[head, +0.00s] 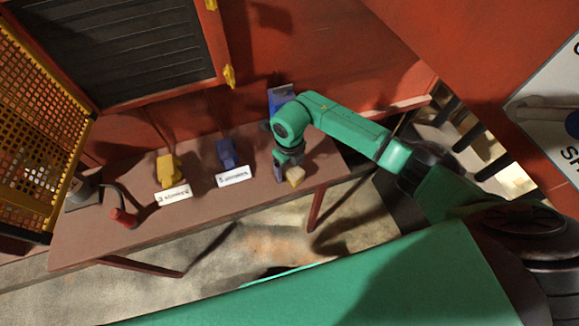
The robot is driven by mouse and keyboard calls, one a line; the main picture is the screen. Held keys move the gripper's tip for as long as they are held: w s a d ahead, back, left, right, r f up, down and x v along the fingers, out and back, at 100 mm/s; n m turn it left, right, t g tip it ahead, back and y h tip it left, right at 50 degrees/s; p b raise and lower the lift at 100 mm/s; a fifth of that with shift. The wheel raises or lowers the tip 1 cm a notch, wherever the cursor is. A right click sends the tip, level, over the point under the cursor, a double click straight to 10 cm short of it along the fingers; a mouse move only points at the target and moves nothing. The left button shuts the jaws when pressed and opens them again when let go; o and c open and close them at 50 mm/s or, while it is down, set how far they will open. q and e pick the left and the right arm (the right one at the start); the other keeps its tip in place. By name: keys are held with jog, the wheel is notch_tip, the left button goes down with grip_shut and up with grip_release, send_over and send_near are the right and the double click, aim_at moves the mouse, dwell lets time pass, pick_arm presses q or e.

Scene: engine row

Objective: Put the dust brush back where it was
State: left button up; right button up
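My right gripper (287,168) reaches down over the right part of the brown table (120,226), its arm coming in from the right. A small tan block-like piece (295,176), which may be the bristles of the dust brush, shows right at its fingertips, close to the tabletop. The fingers are small and dark, so I cannot tell whether they are shut on it or whether it touches the table. The rest of that piece is hidden by the gripper. My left gripper is not in view.
A yellow object (168,168) and a blue object (227,153) stand behind white label cards (173,194) (234,177). A red-handled tool (124,217) lies at the table's left. A blue item (281,96) stands behind my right wrist. A yellow mesh panel (40,120) borders the left.

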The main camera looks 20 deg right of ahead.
aim_at(290, 165)
notch_tip(290, 165, up, 12)
jog(key=b, duration=0.3)
jog(key=shift+f+b, duration=0.25)
jog(key=shift+b, duration=0.05)
jog(key=shift+r, duration=0.3)
